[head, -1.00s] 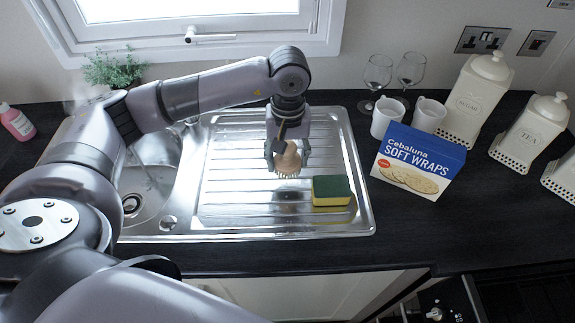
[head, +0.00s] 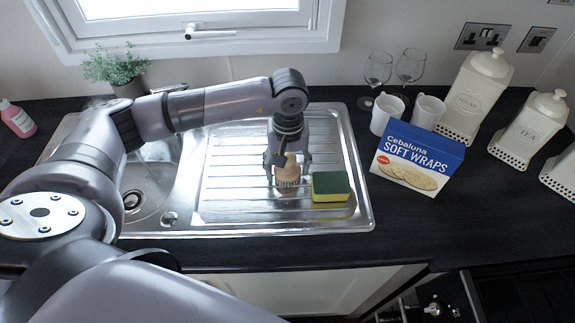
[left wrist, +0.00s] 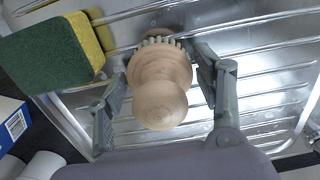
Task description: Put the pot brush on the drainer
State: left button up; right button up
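The pot brush (head: 288,174), round and pale wood with a knob on top and light bristles below, stands upright on the ribbed steel drainer (head: 230,200), bristles down. My left gripper (head: 287,160) is directly above and around it, one finger on each side. In the left wrist view the brush (left wrist: 160,75) sits between the spread fingers (left wrist: 160,85), which look open, with little room beside it. The bristles are partly hidden under the wooden head there. My right gripper is not in view.
A yellow-green sponge (head: 331,187) lies just right of the brush on the drainer. The sink bowl (head: 145,190) is to the left. A soft wraps box (head: 417,160), white mugs (head: 387,112), glasses and canisters stand to the right. The front drainer is clear.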

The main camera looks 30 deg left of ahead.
pick_arm(q)
jog(key=shift+o, duration=0.7)
jog(key=shift+r, duration=0.1)
jog(key=shift+r+p, duration=0.25)
jog(key=shift+p, duration=0.1)
notch_tip(320, 180, up, 10)
jog(key=b, duration=0.3)
jog(key=shift+r+b, duration=0.25)
jog(key=shift+b, duration=0.1)
jog(key=shift+r, duration=0.6)
